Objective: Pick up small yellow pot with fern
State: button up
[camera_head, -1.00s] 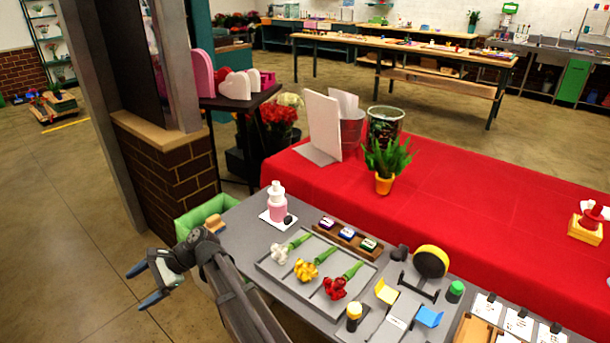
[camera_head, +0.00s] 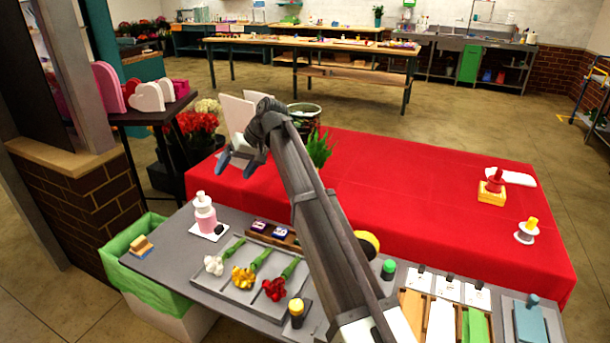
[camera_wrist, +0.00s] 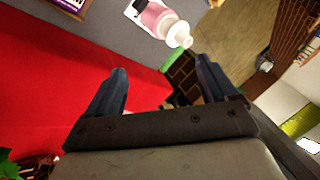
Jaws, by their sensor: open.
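The fern (camera_head: 319,149) shows its green leaves on the red-covered table in the head view, just right of my arm. Its yellow pot is hidden behind my arm there. Green leaves also show at the lower left corner of the wrist view (camera_wrist: 9,165). My gripper (camera_head: 235,164) is open and empty, above the left end of the red table and to the left of the fern. In the wrist view its two fingers (camera_wrist: 162,85) are spread apart with nothing between them.
A pink pump bottle (camera_head: 205,214) stands on the grey table. A flower tray (camera_head: 238,270) lies beside it. A white upright card (camera_head: 237,115) and a dark bucket (camera_head: 304,117) stand near the fern.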

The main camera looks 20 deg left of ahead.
jog(key=w+d+r+n+t, duration=0.2)
jog(key=w+d+r, duration=0.2)
jog(key=w+d, duration=0.45)
jog(key=n+t+h, duration=0.2)
send_near(311, 154)
jog(key=x, duration=0.6)
jog(key=shift+a+f, duration=0.1)
jog(key=shift+f, duration=0.3)
jog(key=shift+a+x, duration=0.15)
jog(key=shift+x, duration=1.25)
jog(key=shift+a+x, duration=0.15)
jog(key=shift+x, duration=1.25)
jog(key=shift+w+r, duration=0.1)
jog(key=shift+r, duration=0.05)
jog(key=shift+c, duration=0.5)
grip_shut()
